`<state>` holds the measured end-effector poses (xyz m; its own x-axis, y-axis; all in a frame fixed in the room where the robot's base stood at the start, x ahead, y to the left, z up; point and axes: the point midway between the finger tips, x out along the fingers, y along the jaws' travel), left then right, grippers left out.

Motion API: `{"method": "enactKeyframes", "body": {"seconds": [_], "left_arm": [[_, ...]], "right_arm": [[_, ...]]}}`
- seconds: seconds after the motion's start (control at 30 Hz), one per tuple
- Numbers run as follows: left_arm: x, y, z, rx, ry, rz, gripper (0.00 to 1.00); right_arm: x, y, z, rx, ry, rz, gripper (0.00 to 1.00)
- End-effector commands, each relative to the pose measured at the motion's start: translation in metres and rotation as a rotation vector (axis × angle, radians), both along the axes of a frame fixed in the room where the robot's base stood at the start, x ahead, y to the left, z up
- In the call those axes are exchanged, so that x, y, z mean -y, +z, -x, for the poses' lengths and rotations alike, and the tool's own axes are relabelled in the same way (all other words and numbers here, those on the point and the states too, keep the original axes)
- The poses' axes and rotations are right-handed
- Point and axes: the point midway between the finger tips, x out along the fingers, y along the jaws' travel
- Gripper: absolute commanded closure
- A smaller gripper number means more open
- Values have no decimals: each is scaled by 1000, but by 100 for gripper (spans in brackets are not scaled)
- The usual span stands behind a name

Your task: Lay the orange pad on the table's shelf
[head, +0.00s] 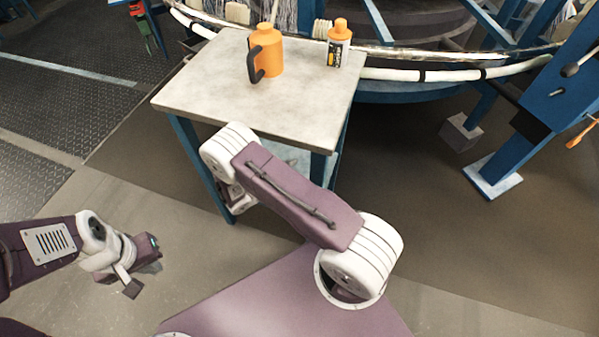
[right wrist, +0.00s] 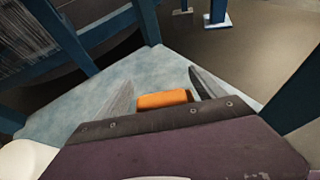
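The orange pad (right wrist: 165,99) shows in the right wrist view between the two spread grey fingers of my right gripper (right wrist: 162,90). It spans most of the gap, with a dark patch at its right end. I cannot tell if the fingers press on it or if it rests on the shelf. The pale blue-grey shelf (right wrist: 70,98) of the table lies under and around the fingers; a small part shows in the head view (head: 293,156). In the head view the tabletop hides my right gripper and the pad. My left gripper (head: 146,262) hangs low at the left, away from the table; its fingers are unclear.
On the tabletop (head: 200,90) stand an orange jug (head: 268,55) with a dark handle and an orange-capped bottle (head: 338,45). Blue table legs (head: 205,170) border the shelf. The loom's ring (head: 440,75) runs behind the table. The floor at left is clear.

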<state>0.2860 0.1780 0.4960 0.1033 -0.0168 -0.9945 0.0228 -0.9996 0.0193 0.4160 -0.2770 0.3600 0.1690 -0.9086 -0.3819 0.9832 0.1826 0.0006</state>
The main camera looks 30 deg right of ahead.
Motion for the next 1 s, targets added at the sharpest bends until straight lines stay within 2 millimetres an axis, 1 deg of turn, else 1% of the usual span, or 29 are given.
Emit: {"method": "enactKeyframes", "body": {"seconds": [0.1,0.17,0.27,0.4,0.5,0.6,0.73,1.0], "left_arm": [[0,1,0,0,0,0,100],[0,6,0,0,0,0,100],[0,19,0,0,0,0,100],[0,33,0,0,0,0,100],[0,40,0,0,0,0,100],[0,42,0,0,0,0,100],[0,42,0,0,0,0,100],[0,41,0,0,0,0,100]], "right_arm": [[-1,1,0,0,1,0,20],[-6,5,1,0,1,0,20],[-24,15,4,1,5,-1,20],[-53,28,9,2,5,0,20],[-70,32,13,0,3,-1,20],[-79,35,15,0,1,0,20],[-83,35,16,-1,0,0,20],[-83,34,15,0,0,0,20]]}}
